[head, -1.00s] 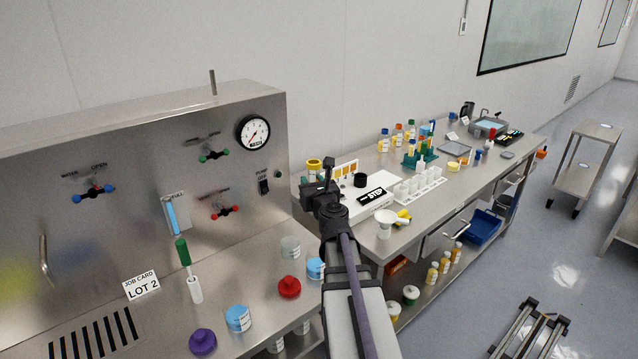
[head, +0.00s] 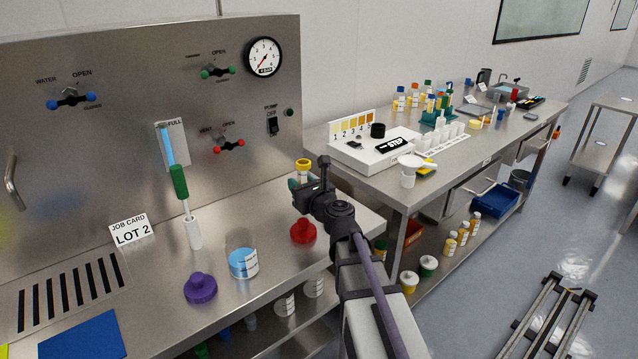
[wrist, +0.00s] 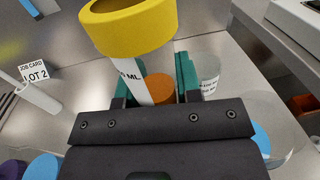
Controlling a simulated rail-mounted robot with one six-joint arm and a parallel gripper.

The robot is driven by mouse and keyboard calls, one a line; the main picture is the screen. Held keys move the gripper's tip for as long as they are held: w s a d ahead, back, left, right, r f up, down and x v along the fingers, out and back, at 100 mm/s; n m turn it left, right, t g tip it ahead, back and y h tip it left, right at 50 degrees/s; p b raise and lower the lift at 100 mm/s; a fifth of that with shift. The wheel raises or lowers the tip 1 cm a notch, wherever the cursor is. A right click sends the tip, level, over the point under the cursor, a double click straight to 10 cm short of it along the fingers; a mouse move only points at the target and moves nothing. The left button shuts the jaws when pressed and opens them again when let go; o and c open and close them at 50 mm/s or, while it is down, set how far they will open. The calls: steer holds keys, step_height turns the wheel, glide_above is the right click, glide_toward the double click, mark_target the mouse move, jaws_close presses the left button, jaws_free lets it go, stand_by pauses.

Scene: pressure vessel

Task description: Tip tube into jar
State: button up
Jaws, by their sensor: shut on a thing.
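My gripper (head: 300,186) is shut on a tube (head: 303,168) above the right part of the steel bench. A clear jar with a printed label (wrist: 208,72) stands just beyond the right finger. Another clear, rounded vessel (wrist: 285,125) shows at the right edge, with blue at its lower part. In the head view, my gripper and arm appear to hide these jars.
A job card (head: 131,232) reads LOT 2. A second bench with instruments lies to the right.

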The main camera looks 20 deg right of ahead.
mark_target(307, 171)
steer(key=shift+r, duration=0.15)
steer(key=shift+d+r+m+p, duration=0.25)
steer(key=shift+r+m+p, duration=0.4)
steer(key=shift+r+m, duration=0.05)
steer(key=shift+d+r+m, duration=0.15)
steer(key=shift+r+m, duration=0.05)
steer(key=shift+m, duration=0.3)
steer(key=shift+d+m+t, duration=0.25)
steer(key=shift+m+t, duration=0.05)
steer(key=shift+m, duration=0.7)
steer(key=shift+d, duration=0.15)
steer(key=shift+r, duration=0.25)
steer(key=shift+d+r+m+p, duration=0.2)
steer(key=shift+r+m+p, duration=0.2)
steer(key=shift+m, duration=0.3)
steer(key=shift+d+f+m+t+h+b, duration=0.2)
steer(key=shift+m+b, duration=0.2)
steer(key=shift+m, duration=0.55)
steer(key=shift+d+f+m+t+h+b, duration=0.1)
steer(key=shift+f+m+h+b, duration=0.2)
steer(key=shift+m, duration=0.65)
